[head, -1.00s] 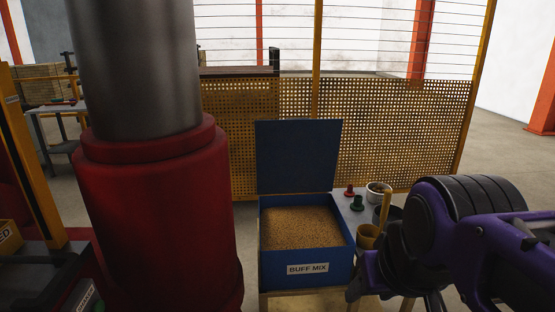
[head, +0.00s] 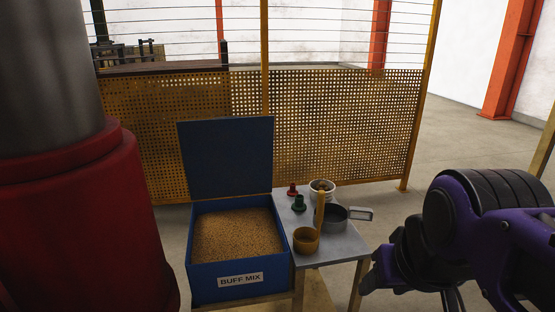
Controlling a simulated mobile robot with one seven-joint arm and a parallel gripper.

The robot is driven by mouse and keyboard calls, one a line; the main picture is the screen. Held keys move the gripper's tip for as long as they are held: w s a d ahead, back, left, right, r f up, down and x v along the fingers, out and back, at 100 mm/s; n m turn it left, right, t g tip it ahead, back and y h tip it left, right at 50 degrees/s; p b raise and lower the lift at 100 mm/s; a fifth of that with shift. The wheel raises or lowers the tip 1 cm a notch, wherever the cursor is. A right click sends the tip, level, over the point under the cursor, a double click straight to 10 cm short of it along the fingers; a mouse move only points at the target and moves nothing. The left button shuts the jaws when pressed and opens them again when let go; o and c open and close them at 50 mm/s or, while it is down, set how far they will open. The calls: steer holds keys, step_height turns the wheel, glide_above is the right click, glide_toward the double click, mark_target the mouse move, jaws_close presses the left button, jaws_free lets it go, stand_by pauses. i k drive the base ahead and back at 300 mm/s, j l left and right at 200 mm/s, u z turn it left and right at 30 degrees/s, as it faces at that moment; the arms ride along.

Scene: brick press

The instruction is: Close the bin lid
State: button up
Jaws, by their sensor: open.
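The blue bin (head: 205,281) stands left of centre in the head view, with a "BUFF MIX" label on its front. It is filled with a tan, grainy mix (head: 238,236). Its flat blue lid (head: 227,158) is open and stands nearly upright at the bin's back edge. My gripper (head: 412,292) is at the lower right, at the end of my purple and black arm. It is open, apart from the bin and lid, to the right of both. Its lower end is partly cut off by the frame.
A thick red column (head: 85,225) stands left. A yellow mesh fence (head: 345,130) runs behind.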

mark_target(223, 157)
steer(key=i+l+z, duration=0.25)
steer(key=l+z, duration=0.15)
steer(key=l, duration=0.15)
steer(key=i+l+z, duration=0.85)
steer(key=i+u, duration=0.2)
steer(key=i, duration=0.3)
steer(key=i+l+u, duration=0.2)
steer(key=i, duration=0.25)
steer(key=i+u, duration=0.3)
steer(key=i, duration=0.2)
steer(key=i+u, duration=0.35)
steer(key=i, duration=0.2)
steer(key=i+u, duration=0.45)
steer(key=i+l+u, duration=0.15)
steer(key=i+u, duration=0.35)
steer(key=u, duration=0.3)
steer(key=i+u, duration=0.15)
steer(key=u, duration=0.3)
steer(key=i+l+u, duration=0.1)
steer(key=u, duration=0.3)
steer(key=i+u, duration=0.1)
steer(key=u, duration=0.3)
steer(key=i+u, duration=0.1)
steer(key=u, duration=0.35)
steer(key=i+l+u, duration=0.1)
steer(key=u, duration=0.3)
steer(key=i+l+u, duration=0.15)
steer(key=u, duration=0.25)
steer(key=i+l+u, duration=0.2)
steer(key=u, duration=0.2)
